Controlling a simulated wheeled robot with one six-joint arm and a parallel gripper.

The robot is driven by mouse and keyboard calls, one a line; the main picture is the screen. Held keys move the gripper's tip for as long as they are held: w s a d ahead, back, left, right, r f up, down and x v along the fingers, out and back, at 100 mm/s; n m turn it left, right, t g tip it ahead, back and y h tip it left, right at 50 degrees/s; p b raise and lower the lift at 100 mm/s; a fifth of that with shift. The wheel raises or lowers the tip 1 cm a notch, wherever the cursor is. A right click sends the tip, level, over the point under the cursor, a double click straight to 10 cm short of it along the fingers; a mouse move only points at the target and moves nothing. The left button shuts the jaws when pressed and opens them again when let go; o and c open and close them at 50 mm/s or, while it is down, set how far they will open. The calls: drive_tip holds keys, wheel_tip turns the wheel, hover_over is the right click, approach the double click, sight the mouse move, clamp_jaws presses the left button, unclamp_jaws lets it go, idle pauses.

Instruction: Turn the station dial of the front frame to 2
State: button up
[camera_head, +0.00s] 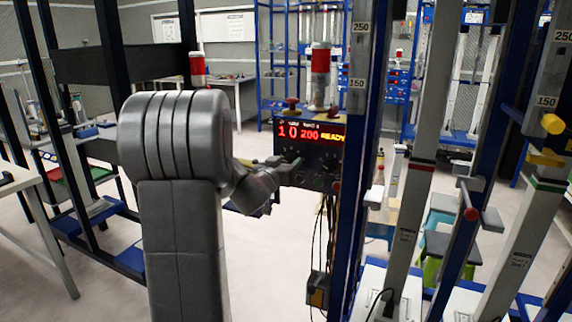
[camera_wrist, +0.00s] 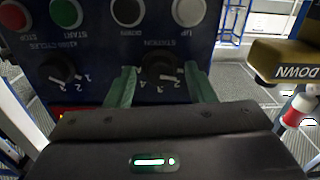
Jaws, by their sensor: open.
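The station dial (camera_wrist: 160,68) is a black knob on the dark blue control panel (camera_wrist: 100,35), which appears upside down in the wrist view. Small numbers ring the dial, and its pointer is hard to read. My gripper (camera_wrist: 161,78) is open, with one green finger on each side of the dial. I cannot tell whether the fingers touch it. In the head view my gripper (camera_head: 284,164) is at the front of the control box, below its red display (camera_head: 309,132). The display reads 1, 0, 200 and READY. My arm and gripper hide part of the panel there.
A cycles dial (camera_wrist: 62,72) sits left of the station dial in the wrist view. Red stop (camera_wrist: 13,16), green start (camera_wrist: 66,13), black down (camera_wrist: 128,11) and grey up (camera_wrist: 189,11) buttons line the panel. A yellow DOWN block (camera_wrist: 285,62) stands at right. A blue post (camera_head: 352,200) stands beside the box.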

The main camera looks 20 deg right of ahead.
drive_tip(key=c, duration=1)
drive_tip(key=shift+m, duration=0.4)
drive_tip(key=m+b, duration=0.1)
drive_tip(key=m, duration=0.2)
drive_tip(key=shift+f, duration=0.1)
drive_tip(key=shift+m+b, duration=0.8)
drive_tip(key=shift+m, duration=1.2)
drive_tip(key=o, duration=1)
